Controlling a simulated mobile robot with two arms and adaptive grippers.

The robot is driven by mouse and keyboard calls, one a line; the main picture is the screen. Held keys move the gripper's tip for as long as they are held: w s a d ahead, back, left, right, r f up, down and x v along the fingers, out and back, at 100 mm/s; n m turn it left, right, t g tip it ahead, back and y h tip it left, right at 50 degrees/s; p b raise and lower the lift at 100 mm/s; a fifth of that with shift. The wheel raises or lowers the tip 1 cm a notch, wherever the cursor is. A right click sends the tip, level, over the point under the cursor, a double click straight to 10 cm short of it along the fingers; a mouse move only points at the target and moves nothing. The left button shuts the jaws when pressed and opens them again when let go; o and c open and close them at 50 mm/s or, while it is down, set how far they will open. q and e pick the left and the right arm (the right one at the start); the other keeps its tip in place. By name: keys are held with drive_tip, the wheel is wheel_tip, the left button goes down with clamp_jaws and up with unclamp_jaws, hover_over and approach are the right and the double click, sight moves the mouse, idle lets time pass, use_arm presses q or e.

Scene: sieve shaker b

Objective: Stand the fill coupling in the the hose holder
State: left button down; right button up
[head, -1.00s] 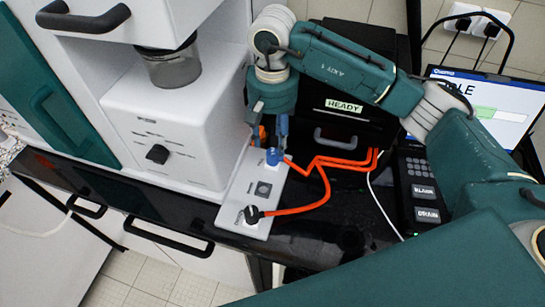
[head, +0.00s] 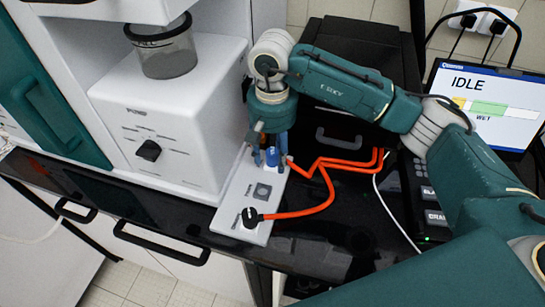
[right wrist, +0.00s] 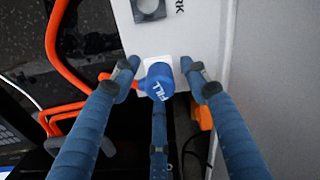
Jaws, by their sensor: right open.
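The fill coupling (head: 272,157) is a blue piece at the far end of a white panel (head: 235,215), with an orange hose beside it. In the right wrist view the coupling (right wrist: 160,80) shows its FILL lettering. My right gripper (head: 270,153) points down over it, its fingers open around the coupling with gaps at both sides in the wrist view. The hose holder seems to be the grey square socket (head: 262,191) in the middle of the panel; lettering ending in "RK" is beside it in the wrist view. The socket looks empty. My left gripper is out of view.
A black coupling (head: 250,217) with an orange hose sits at the panel's near end. Orange hoses (head: 340,163) loop over the black bench to the right. A white machine (head: 165,120) stands close on the left. A screen (head: 487,105) reads IDLE.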

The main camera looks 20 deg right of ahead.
drive_tip(key=shift+b, duration=0.5)
idle(0.7)
drive_tip(key=shift+b, duration=0.3)
clamp_jaws()
drive_tip(key=shift+r, duration=0.1)
